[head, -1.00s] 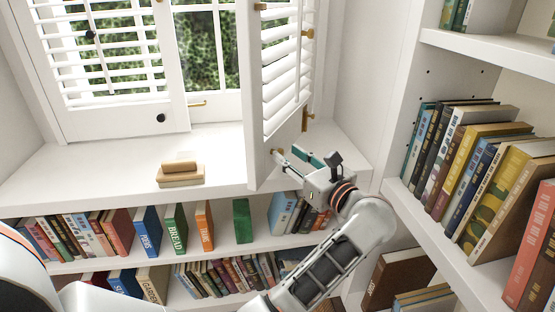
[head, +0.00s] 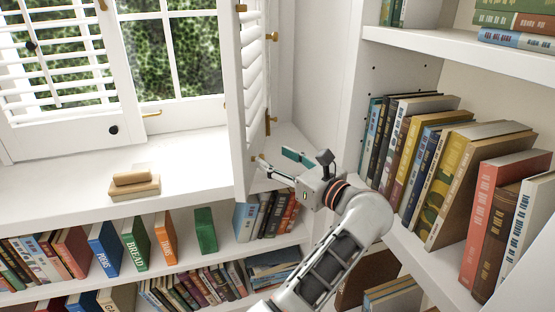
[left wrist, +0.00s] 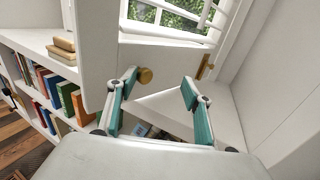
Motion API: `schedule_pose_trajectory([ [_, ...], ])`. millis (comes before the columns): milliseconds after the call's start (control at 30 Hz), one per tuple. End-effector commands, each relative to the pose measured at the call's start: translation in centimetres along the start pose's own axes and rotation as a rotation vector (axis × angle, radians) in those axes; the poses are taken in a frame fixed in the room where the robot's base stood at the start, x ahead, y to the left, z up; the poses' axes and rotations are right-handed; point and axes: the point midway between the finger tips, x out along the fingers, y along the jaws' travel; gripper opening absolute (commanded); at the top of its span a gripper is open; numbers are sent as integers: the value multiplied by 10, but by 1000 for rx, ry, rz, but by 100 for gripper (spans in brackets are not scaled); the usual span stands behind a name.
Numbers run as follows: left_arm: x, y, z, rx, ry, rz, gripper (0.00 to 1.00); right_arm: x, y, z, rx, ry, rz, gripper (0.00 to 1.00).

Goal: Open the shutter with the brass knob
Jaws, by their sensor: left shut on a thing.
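The white louvred shutter (head: 243,110) stands swung out from the window, seen nearly edge-on in the head view. Its face also shows in the left wrist view (left wrist: 100,45). The brass knob (head: 254,158) sits low on its right face near the free edge; in the left wrist view it (left wrist: 145,75) lies beside the left finger's inner side. My left gripper (head: 278,163) is at the knob, right of the shutter, shut on it. In the left wrist view its teal fingers (left wrist: 160,100) look spread, and contact with the far finger is not visible. My right gripper is out of view.
A closed louvred panel (head: 60,75) covers the window's left. Tan blocks (head: 134,185) lie on the sill (head: 70,195). Books (head: 130,240) fill the shelves below, and a bookcase (head: 410,40) stands close on the right. The sill left of the shutter is mostly free.

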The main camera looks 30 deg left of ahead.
Motion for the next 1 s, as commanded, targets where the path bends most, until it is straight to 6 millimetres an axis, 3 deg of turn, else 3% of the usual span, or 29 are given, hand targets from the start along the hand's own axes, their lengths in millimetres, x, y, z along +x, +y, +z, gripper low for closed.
schedule_pose_trajectory([
  [67,6,-3,10,0,-14,-5,12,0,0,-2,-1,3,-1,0],
  [100,6,-3,10,0,-14,-5,42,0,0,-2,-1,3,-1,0],
  [133,6,-3,10,0,-15,-5,40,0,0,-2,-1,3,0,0],
  [200,6,-3,10,0,-15,-5,46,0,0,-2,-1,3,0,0],
  [867,4,-3,11,2,-18,-7,42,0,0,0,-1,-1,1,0],
  [1000,3,-3,20,-1,-18,-7,42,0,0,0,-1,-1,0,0],
])
